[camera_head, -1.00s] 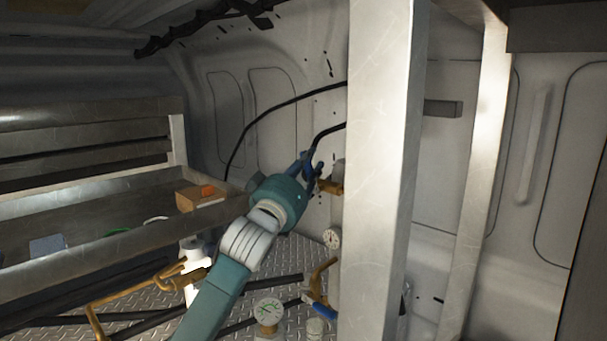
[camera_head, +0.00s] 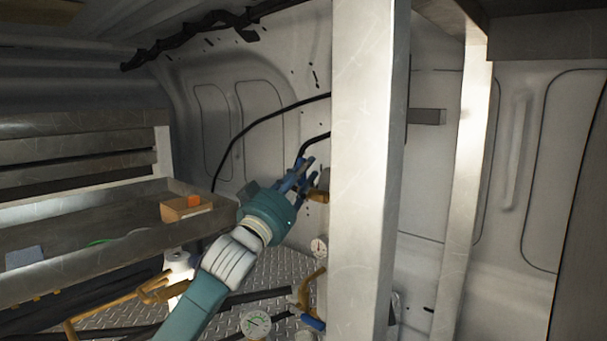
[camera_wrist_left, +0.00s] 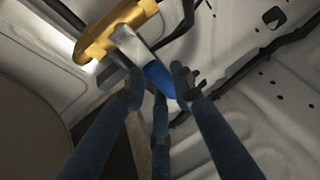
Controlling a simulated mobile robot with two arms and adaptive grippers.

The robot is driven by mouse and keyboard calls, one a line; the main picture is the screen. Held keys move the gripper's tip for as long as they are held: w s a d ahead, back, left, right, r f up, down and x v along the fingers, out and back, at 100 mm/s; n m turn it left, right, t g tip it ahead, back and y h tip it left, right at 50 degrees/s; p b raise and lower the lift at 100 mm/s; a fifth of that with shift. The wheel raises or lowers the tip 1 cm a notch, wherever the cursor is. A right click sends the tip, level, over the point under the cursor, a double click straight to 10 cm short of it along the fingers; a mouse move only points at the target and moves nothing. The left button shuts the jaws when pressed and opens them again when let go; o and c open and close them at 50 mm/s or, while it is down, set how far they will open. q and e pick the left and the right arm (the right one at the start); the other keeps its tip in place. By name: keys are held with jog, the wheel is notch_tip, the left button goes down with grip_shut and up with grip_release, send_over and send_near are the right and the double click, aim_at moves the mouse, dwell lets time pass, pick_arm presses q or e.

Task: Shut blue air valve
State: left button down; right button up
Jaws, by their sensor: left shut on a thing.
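The blue air valve handle (camera_wrist_left: 158,79) shows in the left wrist view, joined by a silver lever to a brass valve body (camera_wrist_left: 117,29). My left gripper (camera_wrist_left: 158,88) has its dark fingers closed around the blue handle. In the head view my left gripper (camera_head: 300,178) is at the wall by the metal post, with the brass fitting (camera_head: 318,195) just to its right. The handle is mostly hidden by the fingers there. A second blue handle (camera_head: 311,321) on a brass valve sits lower, near the floor. My right gripper is not in view.
A wide metal post (camera_head: 362,170) stands right beside the gripper. Shelves (camera_head: 80,235) fill the left, with a small cardboard box (camera_head: 186,207) on one. Pressure gauges (camera_head: 256,323) and black hoses lie low near the tread-plate floor. A black hose (camera_head: 262,122) runs along the wall.

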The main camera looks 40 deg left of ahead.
pick_arm(q)
jog(key=shift+w+d+f, duration=0.15)
jog(key=shift+f, duration=0.3)
jog(key=c, duration=1.5)
grip_release()
jog(key=shift+o, duration=0.2)
jog(key=shift+r, duration=0.25)
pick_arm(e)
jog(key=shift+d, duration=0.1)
pick_arm(q)
jog(key=shift+s, duration=0.25)
jog(key=v, duration=1.2)
jog(key=shift+w, duration=0.1)
